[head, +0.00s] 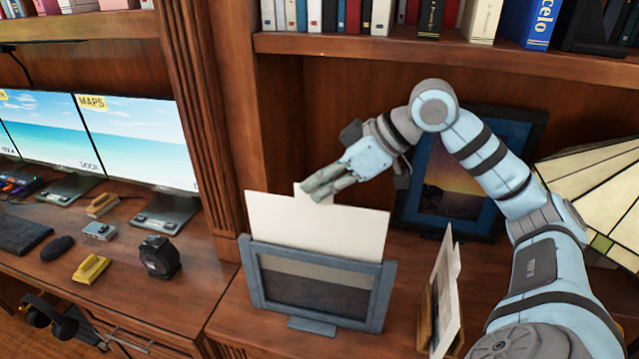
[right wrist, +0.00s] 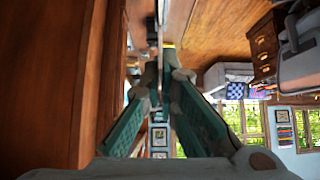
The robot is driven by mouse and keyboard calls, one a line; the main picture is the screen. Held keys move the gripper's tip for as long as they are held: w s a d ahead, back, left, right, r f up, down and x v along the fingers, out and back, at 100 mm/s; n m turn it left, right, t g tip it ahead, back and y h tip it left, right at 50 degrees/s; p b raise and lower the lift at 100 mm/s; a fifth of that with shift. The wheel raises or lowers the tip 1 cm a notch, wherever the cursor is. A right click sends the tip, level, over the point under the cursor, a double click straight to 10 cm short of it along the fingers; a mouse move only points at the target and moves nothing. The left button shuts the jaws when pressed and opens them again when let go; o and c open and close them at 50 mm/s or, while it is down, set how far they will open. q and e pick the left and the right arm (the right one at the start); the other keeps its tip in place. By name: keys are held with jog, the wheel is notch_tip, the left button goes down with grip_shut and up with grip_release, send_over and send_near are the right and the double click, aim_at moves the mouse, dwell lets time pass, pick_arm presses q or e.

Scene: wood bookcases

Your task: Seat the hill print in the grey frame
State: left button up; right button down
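The grey frame (head: 388,300) stands upright on the wooden desk in the head view. A pale, blank-faced card with a top tab, apparently the hill print (head: 315,226), rises above the frame's top bar, slightly tilted. Its lower part is hidden behind that bar; a lighter band in the upper window may be its lower part, but I cannot tell how deep it sits. My right gripper (head: 318,190) is shut on the tab from above. The right wrist view shows its fingers (right wrist: 164,85) close together with a thin edge between them. My left gripper is out of view.
Another card stands in a wooden holder (head: 427,318) right of the frame. A dark-framed sunset picture (head: 458,183) leans behind my arm, near a stained-glass lampshade (head: 600,190). A fluted post (head: 198,110) and bookshelf (head: 350,47) bound the space at left and above.

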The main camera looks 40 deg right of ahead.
notch_tip(320, 180, down, 13)
jog(key=b, duration=1.1)
jog(key=shift+b, duration=0.3)
dwell(3.1)
jog(key=c, duration=2.3)
grip_release()
jog(key=o, duration=0.6)
notch_tip(320, 180, up, 20)
jog(key=p, duration=1.8)
jog(key=shift+r, duration=0.15)
jog(key=shift+f, duration=0.2)
